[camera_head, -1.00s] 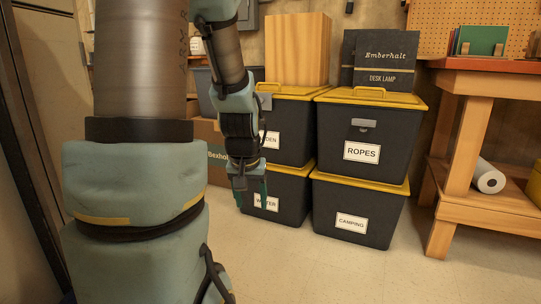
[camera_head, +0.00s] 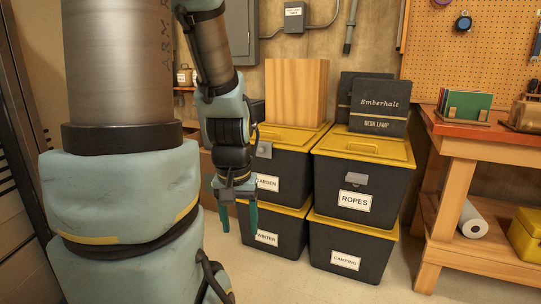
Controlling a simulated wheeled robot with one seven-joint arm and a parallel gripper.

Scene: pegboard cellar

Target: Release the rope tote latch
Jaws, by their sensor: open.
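The rope tote (camera_head: 335,190) is a dark bin with a yellow lid and a white ROPES label (camera_head: 355,202). It sits on top of the CAMPING tote (camera_head: 368,259), at the right of the stacks. Its grey latch (camera_head: 356,180) is on the front face, just above the label, and looks closed against the body, though it is small here. My gripper (camera_head: 238,219) hangs pointing down, open and empty, with teal fingers. It is left of the rope tote, in front of the GARDEN and WINTER totes, and apart from the latch.
The GARDEN tote (camera_head: 291,165) stands on the WINTER tote (camera_head: 287,224) to the left. A wooden block (camera_head: 296,92) and a dark Emberhalt desk lamp box (camera_head: 379,106) rest on the lids. A workbench (camera_head: 455,150) stands right. Floor in front is bare.

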